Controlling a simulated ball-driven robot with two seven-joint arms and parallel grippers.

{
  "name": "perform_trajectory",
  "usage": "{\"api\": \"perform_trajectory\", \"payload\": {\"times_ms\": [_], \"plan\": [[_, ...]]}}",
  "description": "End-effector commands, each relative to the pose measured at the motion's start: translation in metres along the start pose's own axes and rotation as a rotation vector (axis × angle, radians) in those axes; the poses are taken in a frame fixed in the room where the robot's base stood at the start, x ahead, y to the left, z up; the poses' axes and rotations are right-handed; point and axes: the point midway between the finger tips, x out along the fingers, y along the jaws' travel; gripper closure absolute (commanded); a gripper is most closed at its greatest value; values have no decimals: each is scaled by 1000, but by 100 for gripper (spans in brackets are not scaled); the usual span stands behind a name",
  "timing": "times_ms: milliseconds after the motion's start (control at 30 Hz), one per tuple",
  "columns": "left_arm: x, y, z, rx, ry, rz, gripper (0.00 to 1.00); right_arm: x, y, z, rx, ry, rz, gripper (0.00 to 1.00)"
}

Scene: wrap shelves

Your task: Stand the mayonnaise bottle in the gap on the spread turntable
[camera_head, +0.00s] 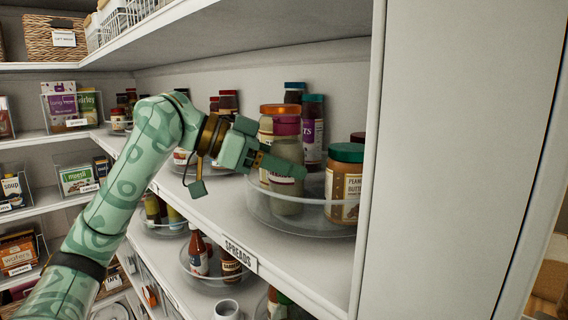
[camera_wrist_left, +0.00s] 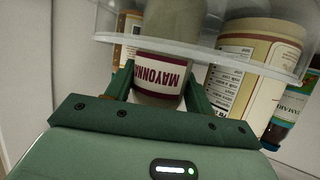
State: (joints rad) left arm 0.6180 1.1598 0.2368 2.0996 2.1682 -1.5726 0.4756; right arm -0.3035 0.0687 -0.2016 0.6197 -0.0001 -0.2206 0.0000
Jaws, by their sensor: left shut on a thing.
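The mayonnaise bottle (camera_head: 287,206) is pale, with a magenta lid and a white and red label. My left gripper (camera_head: 288,163) is shut around its upper body from the left, and a finger hides part of it. The bottle is upright, its lower part inside the clear rim of the spread turntable (camera_head: 318,229). I cannot tell whether its base touches the turntable floor. In the left wrist view the mayonnaise label (camera_wrist_left: 163,76) appears upside down between the two fingers, with the clear rim (camera_wrist_left: 205,53) across the bottle. My right gripper is not in view.
A peanut butter jar (camera_head: 344,186) with a green lid stands close on the right. An orange-lidded jar (camera_head: 280,109) and a teal-lidded jar (camera_head: 312,132) stand behind. A white upright panel (camera_head: 440,160) bounds the shelf on the right. The shelf front carries a SPREADS label (camera_head: 240,255).

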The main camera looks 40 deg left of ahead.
Motion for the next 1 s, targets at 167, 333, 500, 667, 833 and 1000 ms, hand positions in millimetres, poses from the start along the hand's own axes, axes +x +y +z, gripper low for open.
{"api": "perform_trajectory", "payload": {"times_ms": [167,333,500,667,833,1000], "plan": [[1,0,3,0,0,0,33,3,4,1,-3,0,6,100],[1,0,3,0,0,0,25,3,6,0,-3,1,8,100],[0,0,1,0,1,0,25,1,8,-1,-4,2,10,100],[-16,-2,4,0,-2,-6,25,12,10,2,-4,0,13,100],[-55,-2,6,-2,-1,-6,25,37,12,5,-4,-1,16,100],[-93,-1,4,-1,1,-3,25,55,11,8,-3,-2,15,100]]}}
